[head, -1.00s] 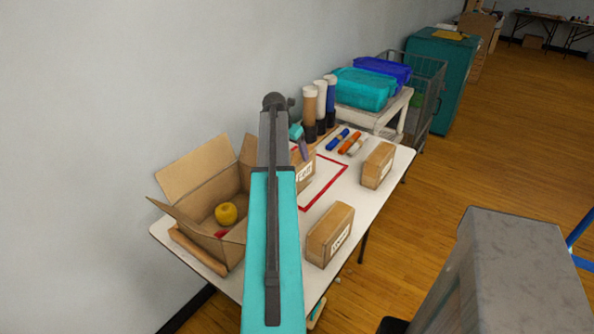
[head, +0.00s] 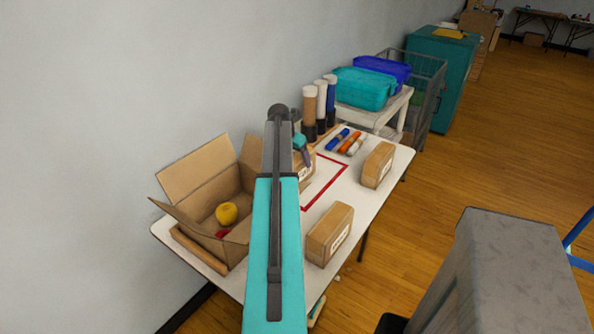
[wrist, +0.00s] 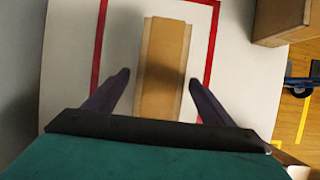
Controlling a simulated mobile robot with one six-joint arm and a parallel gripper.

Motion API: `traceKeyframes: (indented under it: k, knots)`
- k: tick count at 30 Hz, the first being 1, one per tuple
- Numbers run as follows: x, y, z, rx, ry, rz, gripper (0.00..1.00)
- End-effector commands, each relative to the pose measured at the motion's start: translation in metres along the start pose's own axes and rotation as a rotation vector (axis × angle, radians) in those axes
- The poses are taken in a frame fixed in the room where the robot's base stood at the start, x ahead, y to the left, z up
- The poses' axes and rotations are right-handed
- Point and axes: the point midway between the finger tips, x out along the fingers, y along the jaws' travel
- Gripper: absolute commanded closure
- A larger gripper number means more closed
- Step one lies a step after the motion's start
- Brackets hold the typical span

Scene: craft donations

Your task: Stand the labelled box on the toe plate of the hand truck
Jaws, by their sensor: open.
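A brown labelled box (head: 306,172) stands at the red tape outline on the white table, mostly hidden behind my arm in the head view. In the wrist view the box (wrist: 163,65) is seen from above, inside the red outline. My gripper (wrist: 158,82) is open, with one dark finger on each side of the box's near part; I cannot tell how far down they reach. My gripper (head: 303,149) is partly hidden by my arm in the head view. Blue tubing (head: 581,240) at the right edge may be the hand truck; its toe plate is not visible.
Two more labelled boxes, one at the front (head: 328,236) and one farther back (head: 379,165), stand on the table (head: 350,185). An open carton (head: 185,215) with a yellow item is at left. Tubes (head: 321,105) and rolls (head: 346,141) are behind. Wooden floor lies right.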

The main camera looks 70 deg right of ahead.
Motion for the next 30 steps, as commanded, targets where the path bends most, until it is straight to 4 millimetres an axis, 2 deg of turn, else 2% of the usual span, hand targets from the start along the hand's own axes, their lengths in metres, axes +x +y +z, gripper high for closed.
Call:
traceKeyframes:
  k: [3, 4, 17, 30]
  knots:
    - [-0.0001, -0.0001, 0.0001, 0.0, 0.0, 0.0, 0.23]
    - [-0.0001, -0.0001, 0.0001, 0.0, 0.0, 0.0, 0.27]
    - [-0.0007, -0.0002, 0.0008, 0.0, -0.001, 0.0, 0.99]
    - [-0.0055, -0.0002, 0.0032, 0.001, -0.002, 0.001, 1.0]
